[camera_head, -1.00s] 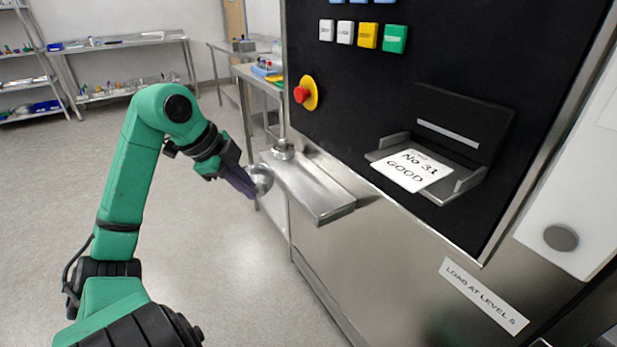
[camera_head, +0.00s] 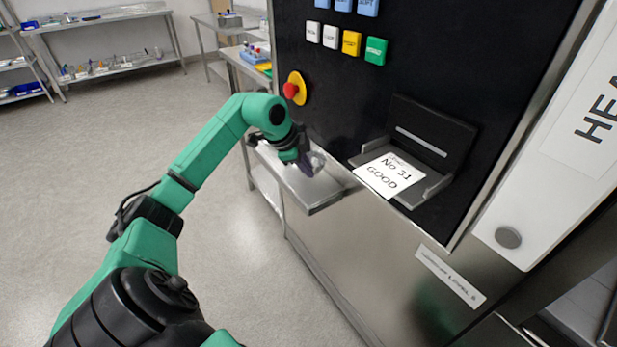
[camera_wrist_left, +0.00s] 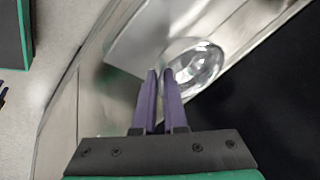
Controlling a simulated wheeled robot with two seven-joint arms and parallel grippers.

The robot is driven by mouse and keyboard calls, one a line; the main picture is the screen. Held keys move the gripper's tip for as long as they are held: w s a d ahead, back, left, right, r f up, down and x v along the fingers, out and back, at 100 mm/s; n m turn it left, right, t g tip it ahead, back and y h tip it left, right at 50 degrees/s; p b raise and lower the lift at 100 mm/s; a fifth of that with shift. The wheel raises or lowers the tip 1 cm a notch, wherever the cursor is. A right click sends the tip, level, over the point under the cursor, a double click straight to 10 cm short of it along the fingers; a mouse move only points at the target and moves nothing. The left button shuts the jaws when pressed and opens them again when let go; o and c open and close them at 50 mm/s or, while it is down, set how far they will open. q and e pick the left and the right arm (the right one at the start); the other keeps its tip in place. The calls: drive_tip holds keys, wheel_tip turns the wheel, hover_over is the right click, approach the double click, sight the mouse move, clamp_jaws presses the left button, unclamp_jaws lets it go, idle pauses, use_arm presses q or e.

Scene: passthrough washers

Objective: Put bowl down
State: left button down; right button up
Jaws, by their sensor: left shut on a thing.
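My left gripper (camera_head: 306,165) is shut on the rim of a shiny, see-through bowl (camera_head: 318,160). It is over the steel ledge (camera_head: 318,196) on the front of the machine. In the left wrist view the purple fingers (camera_wrist_left: 160,74) are close together at the left edge of the bowl (camera_wrist_left: 197,66), with the ledge (camera_wrist_left: 136,48) behind. I cannot tell whether the bowl touches the ledge. My right gripper is not in view.
The machine's black panel has a red stop knob (camera_head: 291,90) and a green button (camera_head: 376,51). A slot tray with a card reading "No 31 GOOD" (camera_head: 389,175) sits right of the ledge. Steel tables and shelves (camera_head: 105,35) stand behind. The floor at left is clear.

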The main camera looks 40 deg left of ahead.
use_arm(q)
wheel_tip(320, 180, down, 4)
drive_tip(key=shift+r, duration=0.1)
drive_tip(key=shift+w+f, duration=0.15)
drive_tip(key=shift+f, duration=0.1)
drive_tip(key=c, duration=1)
unclamp_jaws()
drive_tip(key=b+v, duration=0.1)
drive_tip(key=v, duration=1.1)
